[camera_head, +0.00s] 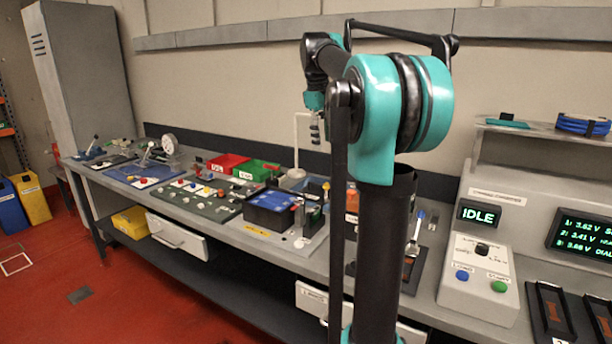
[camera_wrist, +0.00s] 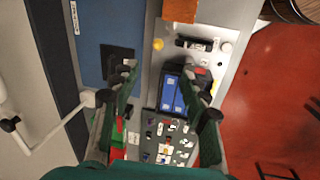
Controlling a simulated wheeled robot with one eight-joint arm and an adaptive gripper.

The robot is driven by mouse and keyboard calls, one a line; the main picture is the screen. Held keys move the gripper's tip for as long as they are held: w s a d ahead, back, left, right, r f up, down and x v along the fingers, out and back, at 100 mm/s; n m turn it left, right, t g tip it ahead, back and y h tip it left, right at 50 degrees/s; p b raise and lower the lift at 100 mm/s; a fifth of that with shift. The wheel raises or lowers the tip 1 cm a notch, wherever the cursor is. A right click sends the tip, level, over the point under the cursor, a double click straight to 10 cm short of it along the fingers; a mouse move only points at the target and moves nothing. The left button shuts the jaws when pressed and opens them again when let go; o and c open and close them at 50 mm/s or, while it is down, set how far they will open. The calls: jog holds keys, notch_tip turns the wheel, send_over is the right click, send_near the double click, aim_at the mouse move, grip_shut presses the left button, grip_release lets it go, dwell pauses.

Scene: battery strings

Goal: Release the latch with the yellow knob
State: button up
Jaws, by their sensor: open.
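A small round yellow knob (camera_wrist: 158,44) shows in the wrist view on a light grey plate, beyond my fingertips. A dark slotted fitting (camera_wrist: 195,43) lies to its right on the same plate; I cannot tell whether it is the latch. My gripper (camera_wrist: 164,80) is open and empty, with its two fingers apart above the bench. In the head view my gripper (camera_head: 315,128) hangs over the bench, small and partly hidden by my arm. A small yellow spot (camera_head: 326,187) beside the battery box may be the knob.
A black box with blue cells (camera_head: 270,209) stands on the bench and shows below the plate in the wrist view (camera_wrist: 174,94). Red (camera_head: 226,163) and green (camera_head: 256,170) bins stand behind. A bent white post (camera_head: 297,150) rises nearby. A button panel (camera_head: 480,278) stands right.

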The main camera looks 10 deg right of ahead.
jog(key=w+f, duration=0.1)
jog(key=f, duration=0.4)
jog(key=w+d+f, duration=0.1)
jog(key=f, duration=0.5)
jog(key=w+d+f, duration=0.1)
jog(key=f, duration=0.4)
jog(key=shift+d+f, duration=0.15)
jog(key=shift+f, duration=0.2)
jog(key=shift+c, duration=0.5)
